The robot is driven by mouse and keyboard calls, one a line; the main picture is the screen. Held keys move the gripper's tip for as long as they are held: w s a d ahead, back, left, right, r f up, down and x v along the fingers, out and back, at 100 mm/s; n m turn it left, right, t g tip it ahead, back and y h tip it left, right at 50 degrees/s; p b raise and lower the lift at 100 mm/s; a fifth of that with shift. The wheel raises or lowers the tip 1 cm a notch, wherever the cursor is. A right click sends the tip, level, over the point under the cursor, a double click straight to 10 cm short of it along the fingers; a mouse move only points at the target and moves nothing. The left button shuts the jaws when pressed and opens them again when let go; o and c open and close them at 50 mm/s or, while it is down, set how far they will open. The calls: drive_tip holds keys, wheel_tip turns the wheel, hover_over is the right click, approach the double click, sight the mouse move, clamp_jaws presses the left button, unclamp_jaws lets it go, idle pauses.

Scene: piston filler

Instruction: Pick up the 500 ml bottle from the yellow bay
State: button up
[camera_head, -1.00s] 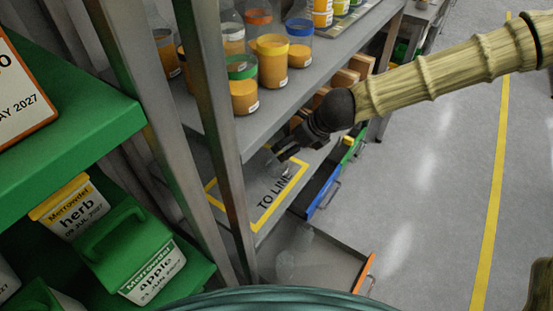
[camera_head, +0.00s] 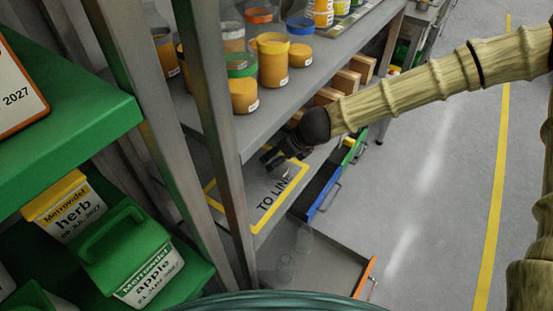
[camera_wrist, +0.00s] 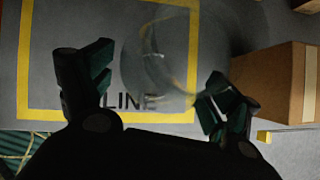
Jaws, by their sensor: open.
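The yellow bay is a yellow outline (camera_head: 262,226) marked "TO LINE" on the lower grey shelf. It also shows in the wrist view (camera_wrist: 24,60). In the wrist view a clear, see-through bottle (camera_wrist: 158,52) stands in the bay, beyond and between my fingertips. Its outline is faint, and I cannot tell its size. My gripper (camera_wrist: 160,72) is open, with one finger on each side and nothing clasped. In the head view my gripper (camera_head: 274,160) reaches in over the bay, under the upper shelf. The bottle is not clear in that view.
A brown box (camera_wrist: 276,84) stands close to the right finger. Jars with orange contents (camera_head: 272,62) fill the upper shelf (camera_head: 262,122) above my gripper. A grey post (camera_head: 222,160) stands at left. An open drawer (camera_head: 335,265) holding faint clear items sticks out below.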

drive_tip(key=shift+w+a+f, duration=0.1)
drive_tip(key=shift+f, duration=0.15)
drive_tip(key=c, duration=1.1)
drive_tip(key=shift+r, duration=0.15)
